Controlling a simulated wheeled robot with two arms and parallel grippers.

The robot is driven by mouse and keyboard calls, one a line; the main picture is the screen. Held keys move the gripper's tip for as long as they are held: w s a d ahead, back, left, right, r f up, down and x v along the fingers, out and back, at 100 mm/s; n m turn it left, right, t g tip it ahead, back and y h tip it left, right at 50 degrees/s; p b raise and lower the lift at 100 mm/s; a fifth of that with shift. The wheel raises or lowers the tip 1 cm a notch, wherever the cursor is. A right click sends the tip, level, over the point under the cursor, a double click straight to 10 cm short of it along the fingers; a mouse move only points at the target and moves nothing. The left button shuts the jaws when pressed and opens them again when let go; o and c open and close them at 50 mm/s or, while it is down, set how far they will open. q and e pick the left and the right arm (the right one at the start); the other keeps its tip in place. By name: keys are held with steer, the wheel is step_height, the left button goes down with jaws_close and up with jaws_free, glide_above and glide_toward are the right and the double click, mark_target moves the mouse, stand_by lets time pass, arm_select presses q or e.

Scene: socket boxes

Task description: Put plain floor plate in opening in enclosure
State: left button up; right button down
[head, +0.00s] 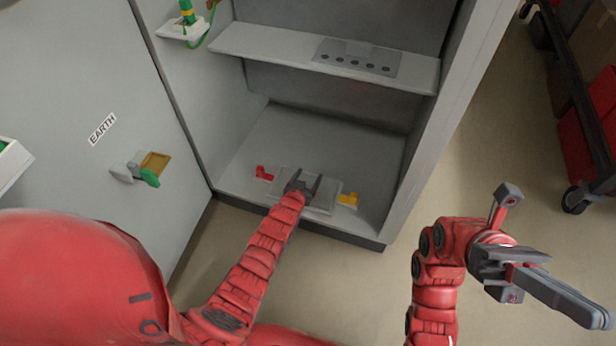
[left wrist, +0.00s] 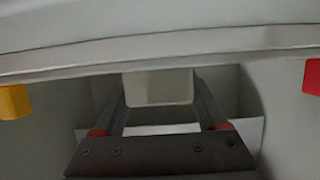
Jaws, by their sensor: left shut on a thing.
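The plain floor plate (head: 322,204) is a grey plate with no holes. It lies at the front of the enclosure's floor (head: 311,140), between a red clip (head: 264,173) and a yellow clip (head: 348,198). My left gripper (head: 303,184) is shut on the plate's raised grip, a pale block (left wrist: 160,87) between the fingers in the left wrist view. The gripper and plate hide the opening, and I cannot tell whether the plate sits flush. My right gripper (head: 555,286) is at the right, outside the enclosure, with nothing seen in it; its finger gap is unclear.
A plate with several holes (head: 357,58) lies on the shelf (head: 270,43) above. The enclosure's right wall (head: 432,130) stands close to the work. The open door (head: 75,90) at the left carries an EARTH label and a green-and-brass fitting (head: 150,172). Red bins on a wheeled rack stand far right.

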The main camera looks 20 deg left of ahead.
arm_select(q)
steer(key=shift+f, duration=0.15)
steer(key=o, duration=1.2)
